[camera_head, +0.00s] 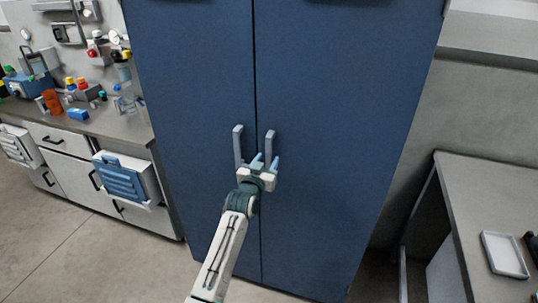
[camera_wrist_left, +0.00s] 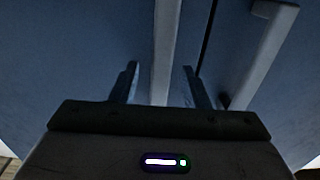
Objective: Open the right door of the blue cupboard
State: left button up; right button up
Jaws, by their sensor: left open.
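The blue cupboard (camera_head: 190,70) stands ahead with its two doors shut along a thin dark seam. The right door (camera_head: 340,100) has a grey upright bar, the right handle (camera_head: 270,138). The left handle (camera_head: 238,145) is just left of the seam. My left gripper (camera_head: 266,161) is open at the lower end of the right handle, one finger to either side of it. In the left wrist view a handle bar (camera_wrist_left: 165,50) runs between the open fingers (camera_wrist_left: 160,80), with gaps on both sides. I cannot tell how deep it sits. My right gripper is out of view.
A workbench (camera_head: 130,128) with bottles and small parts stands on the left, a blue-fronted bin (camera_head: 122,180) hanging at its front. A grey table (camera_head: 480,200) with a white tray (camera_head: 504,254) is at the right. The floor before the cupboard is clear.

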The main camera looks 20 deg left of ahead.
pick_arm(q)
jog(key=shift+w, duration=1.25)
jog(key=shift+c, duration=0.2)
grip_shut()
jog(key=shift+s, duration=0.2)
